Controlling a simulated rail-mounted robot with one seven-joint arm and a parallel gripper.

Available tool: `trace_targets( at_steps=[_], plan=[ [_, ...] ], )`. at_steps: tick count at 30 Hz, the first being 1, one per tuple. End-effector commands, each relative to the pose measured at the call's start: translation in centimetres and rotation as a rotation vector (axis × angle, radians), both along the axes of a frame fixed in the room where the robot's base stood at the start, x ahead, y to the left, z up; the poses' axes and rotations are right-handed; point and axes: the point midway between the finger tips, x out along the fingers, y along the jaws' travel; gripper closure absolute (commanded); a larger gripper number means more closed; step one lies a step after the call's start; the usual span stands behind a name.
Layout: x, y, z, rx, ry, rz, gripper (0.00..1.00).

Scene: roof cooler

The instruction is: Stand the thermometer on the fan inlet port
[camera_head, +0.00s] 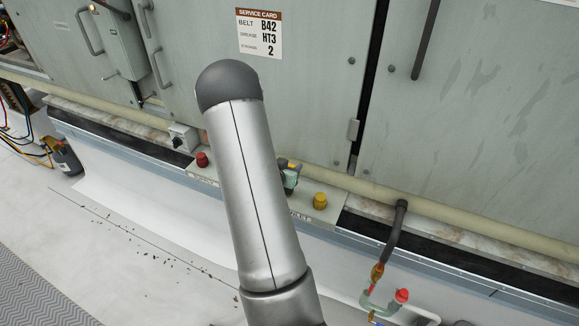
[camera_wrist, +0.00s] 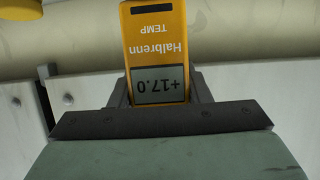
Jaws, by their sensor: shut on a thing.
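The thermometer (camera_wrist: 158,40) is an orange block marked "Halbrenn TEMP", with a grey display reading +17.0, upside down in the wrist view. My gripper (camera_wrist: 160,90) is shut on it, one dark finger on each side. In the head view, my arm hides most of the gripper (camera_head: 290,178); a small orange part of the thermometer (camera_head: 294,163) shows. The gripper is over a pale ledge plate (camera_head: 305,213), left of a yellow cap (camera_head: 320,201). I cannot make out the fan inlet port or whether the thermometer touches anything.
A red cap (camera_head: 202,159) stands left of my arm on the same ledge. A beige pipe (camera_head: 450,225) runs along the cabinet base. A hose with a red-knobbed valve (camera_head: 401,295) hangs at the right. A small grey switch box (camera_head: 184,138) is at the left.

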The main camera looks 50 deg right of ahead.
Motion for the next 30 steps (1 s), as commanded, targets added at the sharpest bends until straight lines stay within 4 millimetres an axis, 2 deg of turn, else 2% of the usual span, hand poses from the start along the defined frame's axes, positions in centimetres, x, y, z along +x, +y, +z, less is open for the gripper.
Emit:
trace_targets(
  at_steps=[16,25,26,28,30],
  plan=[
    [0.0,0.0,-1.6,-0.002,0.0,0.0,1.0],
    [0.0,0.0,-1.6,-0.001,-0.001,0.0,1.0],
    [0.0,0.0,-1.6,-0.001,-0.001,0.0,0.54],
    [0.0,0.0,-1.6,-0.001,-0.001,0.0,0.34],
    [0.0,0.0,-1.6,-0.001,0.0,0.0,0.31]
  ],
)
